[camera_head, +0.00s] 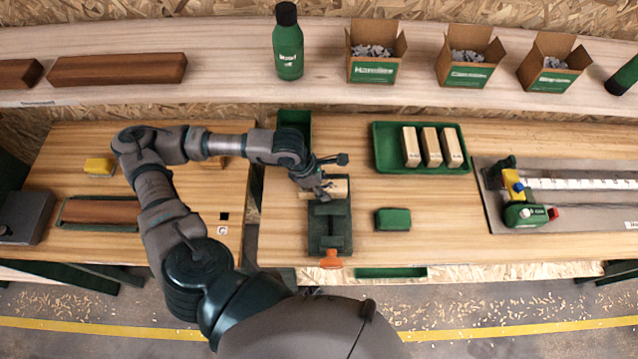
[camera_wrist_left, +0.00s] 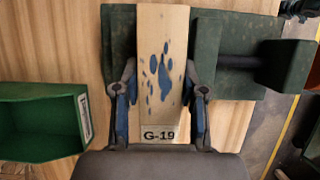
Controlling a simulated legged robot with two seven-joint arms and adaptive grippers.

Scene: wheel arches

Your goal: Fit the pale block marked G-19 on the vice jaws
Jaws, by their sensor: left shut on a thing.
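My left gripper (camera_head: 325,187) is shut on the pale wooden block marked G-19 (camera_head: 341,187). In the left wrist view the fingers (camera_wrist_left: 161,98) grip the block's two long sides, and its face (camera_wrist_left: 162,35) shows blue blotches above the G-19 label. The dark green vice (camera_head: 330,226) with an orange handle (camera_head: 331,260) stands on the bench. The block is at the vice's far end; in the wrist view green vice parts (camera_wrist_left: 225,45) show on both sides behind it. I cannot tell whether block and jaws touch. My right gripper is not in view.
A green tray (camera_head: 384,165) with three pale blocks (camera_head: 430,147) lies to the right. A small green box (camera_head: 393,219) stands right of the vice, and an open green bin (camera_head: 295,121) behind it. A measuring rig (camera_head: 525,214) is at far right. Bench between is clear.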

